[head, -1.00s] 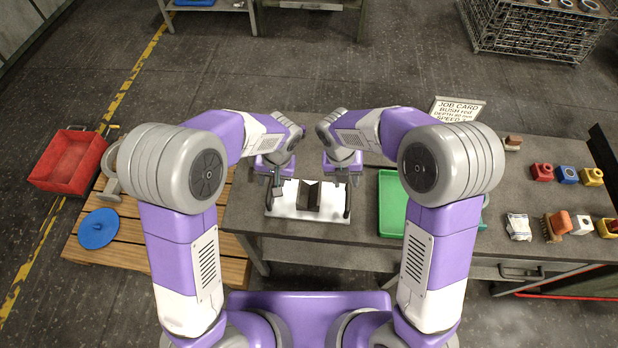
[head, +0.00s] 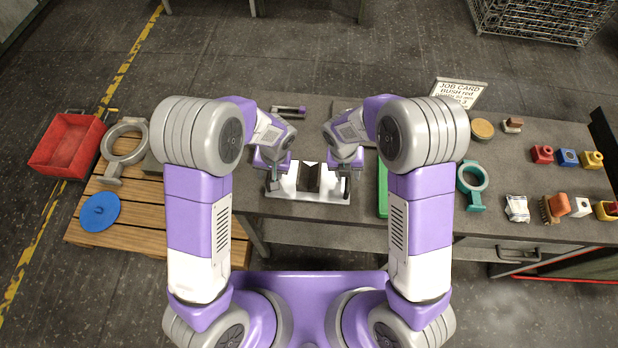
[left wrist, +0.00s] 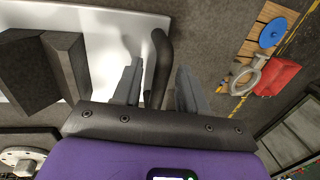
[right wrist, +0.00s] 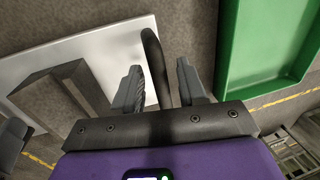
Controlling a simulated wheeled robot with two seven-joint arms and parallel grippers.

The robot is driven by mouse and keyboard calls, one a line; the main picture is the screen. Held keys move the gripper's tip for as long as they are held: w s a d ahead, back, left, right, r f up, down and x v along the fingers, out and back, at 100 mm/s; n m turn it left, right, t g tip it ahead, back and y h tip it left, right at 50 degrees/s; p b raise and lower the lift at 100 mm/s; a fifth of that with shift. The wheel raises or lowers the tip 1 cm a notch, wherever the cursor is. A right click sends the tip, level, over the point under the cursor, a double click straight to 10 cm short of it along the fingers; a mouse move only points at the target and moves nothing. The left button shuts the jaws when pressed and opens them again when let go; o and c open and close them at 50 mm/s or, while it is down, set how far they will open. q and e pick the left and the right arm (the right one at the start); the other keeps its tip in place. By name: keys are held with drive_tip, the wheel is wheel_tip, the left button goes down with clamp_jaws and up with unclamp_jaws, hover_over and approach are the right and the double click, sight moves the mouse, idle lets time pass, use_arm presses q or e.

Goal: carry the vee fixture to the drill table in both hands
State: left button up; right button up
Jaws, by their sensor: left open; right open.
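The vee fixture is a white plate (head: 308,208) with a dark vee block (head: 310,178) in its middle and a black handle at each end. It lies on the grey bench. My left gripper (head: 274,184) is open at the left end; in the left wrist view the left handle (left wrist: 159,60) stands between its spread fingers. My right gripper (head: 346,182) is open at the right end; in the right wrist view the right handle (right wrist: 154,60) stands between its fingers. I cannot make out a drill table in these views.
A green tray (right wrist: 232,40) lies close to the fixture's right side. A teal ring casting (head: 472,203), a job card (head: 458,93) and several coloured blocks are further right on the bench (head: 400,232). A pallet (head: 150,238) and red crate (head: 68,146) are at the left.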

use_arm(q)
drive_tip(key=shift+f, duration=0.25)
use_arm(e)
drive_tip(key=shift+d+f, duration=0.1)
drive_tip(key=shift+f, duration=0.15)
use_arm(q)
clamp_jaws()
use_arm(e)
clamp_jaws()
use_arm(q)
drive_tip(key=shift+w+r, duration=0.1)
use_arm(e)
drive_tip(key=shift+w+r, duration=0.1)
idle(0.7)
